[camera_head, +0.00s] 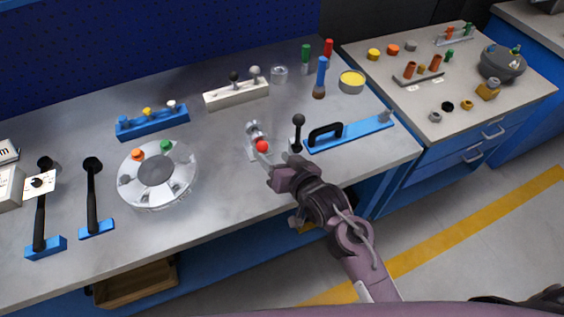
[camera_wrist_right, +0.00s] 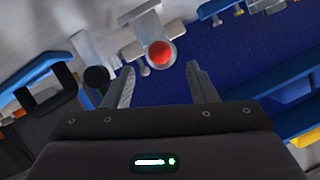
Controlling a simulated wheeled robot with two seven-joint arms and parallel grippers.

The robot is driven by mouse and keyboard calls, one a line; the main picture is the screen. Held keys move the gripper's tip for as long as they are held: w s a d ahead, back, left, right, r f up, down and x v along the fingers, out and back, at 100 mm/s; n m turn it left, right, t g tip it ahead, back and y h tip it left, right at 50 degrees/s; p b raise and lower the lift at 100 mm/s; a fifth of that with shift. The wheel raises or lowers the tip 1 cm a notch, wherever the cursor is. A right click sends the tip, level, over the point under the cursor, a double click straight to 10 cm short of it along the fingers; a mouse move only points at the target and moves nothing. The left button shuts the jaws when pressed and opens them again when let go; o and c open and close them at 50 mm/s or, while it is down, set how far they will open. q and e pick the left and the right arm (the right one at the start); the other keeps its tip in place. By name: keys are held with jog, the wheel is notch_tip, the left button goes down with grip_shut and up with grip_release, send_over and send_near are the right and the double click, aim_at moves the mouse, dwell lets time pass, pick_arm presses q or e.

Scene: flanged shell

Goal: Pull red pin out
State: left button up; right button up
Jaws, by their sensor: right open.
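The red pin shows as a round red knob (camera_head: 262,146) on the front of a small silver metal fixture (camera_head: 254,131) near the middle of the grey bench. In the right wrist view the red knob (camera_wrist_right: 162,54) sits just beyond the fingertips, between them in the picture, at the end of a light metal block (camera_wrist_right: 147,22). My right gripper (camera_head: 270,166) is just in front of the knob, and its fingers (camera_wrist_right: 160,75) are open and empty. Any shaft behind the knob is hidden. My left gripper is not in view.
A black ball-topped lever (camera_head: 298,122) and a blue bar with a black handle (camera_head: 345,133) stand right of the fixture. A round silver dial (camera_head: 155,172) lies to its left. A white block with knobs (camera_head: 236,94) is behind. Bare bench lies between dial and fixture.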

aim_at(265, 150)
jog(key=x, duration=0.5)
jog(key=shift+w+a+f+p, duration=0.2)
jog(key=shift+w+p, duration=0.1)
jog(key=shift+w, duration=0.1)
jog(key=c, duration=1.1)
jog(key=shift+s+d+r+p, duration=0.1)
jog(key=shift+s+d+p, duration=0.2)
jog(key=shift+s+p, duration=0.45)
jog(key=shift+s+d+p, duration=0.25)
jog(key=shift+s+p, duration=0.2)
jog(key=shift+s, duration=0.6)
jog(key=shift+s+d+p, duration=0.3)
jog(key=shift+s+p, duration=0.3)
jog(key=shift+s, duration=0.25)
jog(key=shift+s+d+p, duration=0.25)
jog(key=shift+s+p, duration=0.2)
jog(key=shift+s, duration=0.35)
jog(key=shift+s+d+p, duration=0.3)
jog(key=shift+s+p, duration=0.15)
jog(key=shift+s, duration=0.35)
jog(key=shift+s+d+p, duration=0.25)
jog(key=shift+s+p, duration=0.2)
jog(key=shift+s, duration=0.3)
